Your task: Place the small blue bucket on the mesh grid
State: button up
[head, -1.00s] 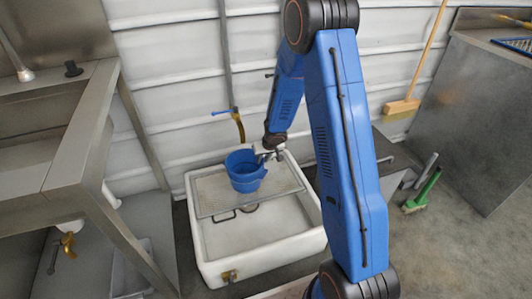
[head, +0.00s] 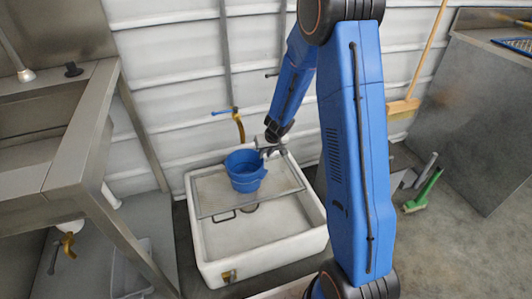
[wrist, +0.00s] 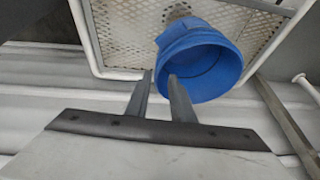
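The small blue bucket (head: 245,172) stands upright on the mesh grid (head: 210,191), which lies across the back part of the white basin. In the wrist view the bucket (wrist: 205,62) shows its open mouth and inner wall, with the perforated grid (wrist: 125,30) behind it. My gripper (head: 268,152) is just to the right of and behind the bucket's rim in the head view. In the wrist view its two fingers (wrist: 158,76) are apart with nothing clamped between them. The right fingertip overlaps the bucket's rim in the picture; I cannot tell whether it touches.
The white basin (head: 265,258) is open and empty in front of the grid. A blue-handled tap (head: 238,122) is on the wall behind. A steel sink unit (head: 95,170) stands at left. A green brush (head: 424,192) and a broom (head: 403,108) are at right.

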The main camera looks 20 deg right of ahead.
jog(key=d+r+t+h, duration=0.1)
jog(key=d+r+t, duration=0.1)
jog(key=r, duration=0.6)
jog(key=d+r+t+h, duration=0.2)
jog(key=d+r, duration=0.1)
jog(key=r, duration=0.6)
jog(key=s+d+r+m+h, duration=0.25)
jog(key=s+d+r, duration=0.25)
jog(key=s+r, duration=0.6)
jog(key=s+r+g, duration=0.2)
jog(key=s+r, duration=0.2)
jog(key=s, duration=1)
jog(key=s+a+n+y, duration=0.1)
jog(key=s+a, duration=0.3)
jog(key=s, duration=0.4)
jog(key=s+a+n+g+y, duration=0.1)
jog(key=s+a+y, duration=0.2)
jog(key=s+a, duration=0.2)
jog(key=s, duration=0.3)
jog(key=shift+s+a+f+n+g, duration=0.3)
jog(key=shift+f+n, duration=0.05)
